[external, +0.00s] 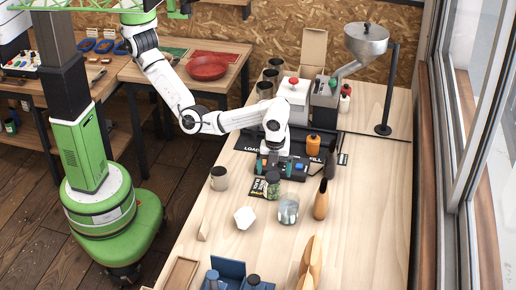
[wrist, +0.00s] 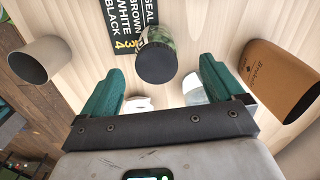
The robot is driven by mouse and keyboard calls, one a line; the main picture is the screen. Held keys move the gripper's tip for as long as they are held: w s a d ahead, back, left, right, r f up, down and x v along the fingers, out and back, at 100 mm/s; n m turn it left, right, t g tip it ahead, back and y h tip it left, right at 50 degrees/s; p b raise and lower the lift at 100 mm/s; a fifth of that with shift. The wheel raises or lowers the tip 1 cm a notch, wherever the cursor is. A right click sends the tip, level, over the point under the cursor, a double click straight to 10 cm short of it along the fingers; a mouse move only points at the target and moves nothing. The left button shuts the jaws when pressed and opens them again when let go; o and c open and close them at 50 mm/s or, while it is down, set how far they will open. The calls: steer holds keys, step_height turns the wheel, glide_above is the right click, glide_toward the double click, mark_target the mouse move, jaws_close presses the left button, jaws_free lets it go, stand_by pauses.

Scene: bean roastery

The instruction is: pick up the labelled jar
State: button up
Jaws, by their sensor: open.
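The labelled jar (external: 272,186) has a dark lid and a green patterned side. It stands upright on the light wooden bench, just in front of my gripper (external: 275,168). In the wrist view, the jar (wrist: 157,58) lies in line with the gap between the two teal fingers, around the level of their tips. My gripper (wrist: 160,76) is open with nothing held between its fingers. The jar's lower part is partly hidden by its lid in the wrist view, and I cannot tell whether a finger touches it.
A black printed card (wrist: 128,22) lies by the jar. A grey cup (external: 219,178) stands left; a brown bottle (external: 321,200) stands right. A clear glass (external: 288,208) and a white faceted block (external: 244,217) are nearer the front.

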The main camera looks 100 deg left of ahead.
mark_target(272, 185)
step_height(272, 185, down, 3)
steer(key=shift+r+b, duration=0.15)
steer(key=shift+b, duration=0.5)
steer(key=shift+s+d+f+p, duration=0.15)
steer(key=shift+f+p, duration=0.3)
steer(key=shift+f, duration=2.05)
steer(key=c, duration=1.3)
steer(key=shift+r, duration=0.1)
